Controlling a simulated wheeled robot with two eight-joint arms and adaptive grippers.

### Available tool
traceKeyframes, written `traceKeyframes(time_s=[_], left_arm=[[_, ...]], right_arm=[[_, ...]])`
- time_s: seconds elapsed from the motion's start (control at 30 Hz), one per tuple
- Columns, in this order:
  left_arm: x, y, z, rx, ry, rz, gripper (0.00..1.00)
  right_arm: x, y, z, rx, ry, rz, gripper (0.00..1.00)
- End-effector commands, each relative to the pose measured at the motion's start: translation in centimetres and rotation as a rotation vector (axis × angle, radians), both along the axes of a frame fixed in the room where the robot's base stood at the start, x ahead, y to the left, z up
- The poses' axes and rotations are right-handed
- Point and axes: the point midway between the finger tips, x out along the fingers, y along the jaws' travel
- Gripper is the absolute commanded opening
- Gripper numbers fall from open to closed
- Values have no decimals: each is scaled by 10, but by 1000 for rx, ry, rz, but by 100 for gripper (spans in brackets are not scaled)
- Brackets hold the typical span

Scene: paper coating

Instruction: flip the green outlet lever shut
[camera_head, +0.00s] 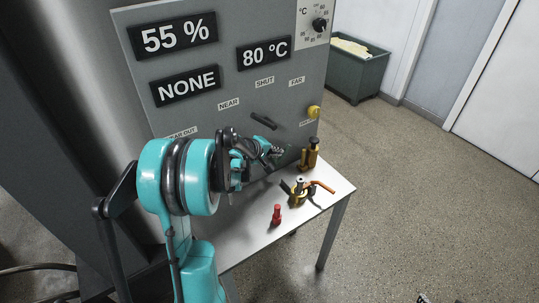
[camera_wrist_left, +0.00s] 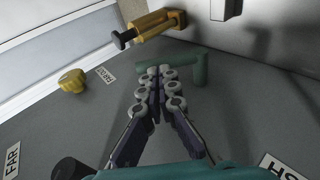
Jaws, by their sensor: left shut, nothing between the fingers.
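The green outlet lever (camera_wrist_left: 201,68) shows in the left wrist view as a green bar with a crosspiece on the grey panel, just beyond my left fingertips. In the head view, a dark green part (camera_head: 289,157) shows beside the fingertips and is mostly hidden by them. My left gripper (camera_head: 279,151) is shut and empty, close to the lever; the left wrist view shows its fingertips (camera_wrist_left: 157,76) together in front of the crosspiece. I cannot tell whether they touch. A small dark piece at the bottom edge of the head view may be my right gripper (camera_head: 423,298); its fingers are not clear.
A yellow fitting with a black knob (camera_head: 310,155) stands right of the gripper. The white table (camera_head: 250,243) holds a valve with an orange handle (camera_head: 322,187) and a red piece (camera_head: 277,214). A yellow knob (camera_head: 314,112) and black handle (camera_head: 263,121) protrude from the panel.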

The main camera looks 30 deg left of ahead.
Motion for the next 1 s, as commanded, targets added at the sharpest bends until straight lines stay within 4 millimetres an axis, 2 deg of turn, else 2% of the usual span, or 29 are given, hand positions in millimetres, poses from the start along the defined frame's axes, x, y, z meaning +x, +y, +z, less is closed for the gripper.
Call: traceKeyframes(time_s=[0.2, 1.0], left_arm=[[13, -2, -10, 1, 0, 1, 0], [16, -3, -10, 0, 0, 0, 0]], right_arm=[[0, 0, -6, 0, 0, 0, 40], [0, 0, -6, 0, 0, 0, 40]])
